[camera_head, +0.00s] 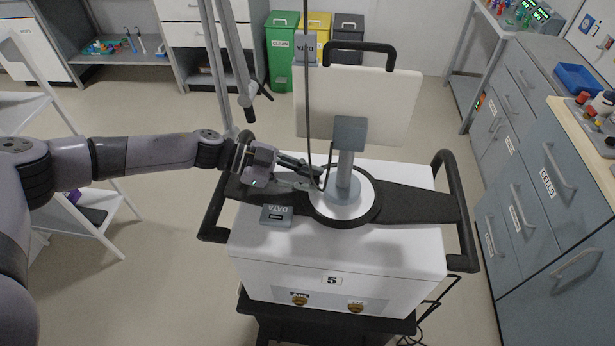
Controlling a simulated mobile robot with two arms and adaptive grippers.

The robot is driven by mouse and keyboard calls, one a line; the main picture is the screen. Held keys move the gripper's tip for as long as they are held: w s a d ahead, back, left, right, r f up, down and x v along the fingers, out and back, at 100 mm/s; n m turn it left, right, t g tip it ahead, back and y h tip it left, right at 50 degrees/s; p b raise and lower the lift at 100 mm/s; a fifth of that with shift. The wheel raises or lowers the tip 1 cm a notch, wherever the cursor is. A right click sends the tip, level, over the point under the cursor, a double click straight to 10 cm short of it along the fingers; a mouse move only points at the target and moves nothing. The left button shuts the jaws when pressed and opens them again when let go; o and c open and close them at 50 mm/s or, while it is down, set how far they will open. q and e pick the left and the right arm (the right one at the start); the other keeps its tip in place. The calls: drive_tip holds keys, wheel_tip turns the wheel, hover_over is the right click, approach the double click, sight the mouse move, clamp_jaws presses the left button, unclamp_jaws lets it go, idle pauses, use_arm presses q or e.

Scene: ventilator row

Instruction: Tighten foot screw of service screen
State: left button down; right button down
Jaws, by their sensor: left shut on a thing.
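The service screen (385,105) is a pale panel seen from behind. It stands on a grey post (345,172) with a round white foot (352,207) on a black disc, on top of the white ventilator unit marked 5 (400,262). My left gripper (318,179) reaches in from the left, low beside the post at the left side of the foot. Its fingers are shut on the foot screw, which is mostly hidden between them. My right gripper is out of view.
A black handle (455,205) rises at the unit's right, and another (212,215) at its left. Drawer cabinets (535,180) stand at the right.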

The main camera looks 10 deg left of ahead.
use_arm(q)
drive_tip(key=shift+s+m+t+p, duration=0.2)
drive_tip(key=shift+m+t+p, duration=0.2)
drive_tip(key=shift+m+t, duration=0.15)
drive_tip(key=shift+f+m+t, duration=0.2)
drive_tip(key=shift+m+t, duration=0.25)
drive_tip(key=shift+m, duration=0.4)
drive_tip(key=shift+r+m+t+h+b, duration=0.1)
drive_tip(key=shift+m+t+h+b, duration=0.25)
drive_tip(key=shift+m, duration=0.25)
drive_tip(key=c, duration=1.4)
unclamp_jaws()
drive_tip(key=shift+a, duration=0.1)
drive_tip(key=shift+v, duration=3.9)
